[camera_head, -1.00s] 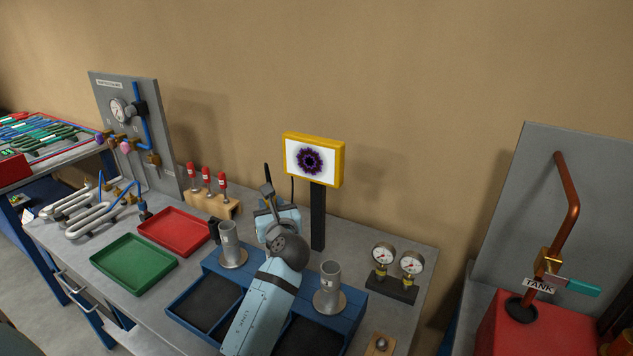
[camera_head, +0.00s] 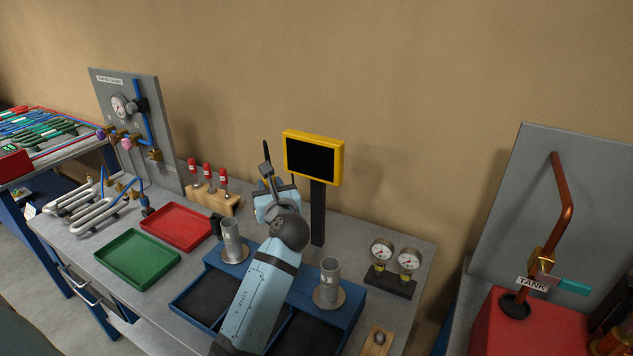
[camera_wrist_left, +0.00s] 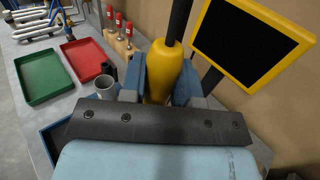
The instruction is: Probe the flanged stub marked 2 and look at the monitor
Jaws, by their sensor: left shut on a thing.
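My left gripper (camera_head: 268,196) is shut on a probe with a yellow handle (camera_wrist_left: 160,72) and a dark rod (camera_wrist_left: 179,20). The screen also shows black in the wrist view (camera_wrist_left: 245,42). Two grey flanged stubs stand on the blue stand: a left one (camera_head: 231,243), left of my forearm, and a right one (camera_head: 328,284), right of it. Their marks are too small to read surely. My right gripper is out of view.
Green (camera_head: 137,283) and red (camera_head: 196,246) trays lie left of the stand. Red-topped tools (camera_head: 207,172) stand in a wooden block behind. Two gauges (camera_head: 394,256) stand at right. A black piece (camera_head: 216,224) sits beside the left stub.

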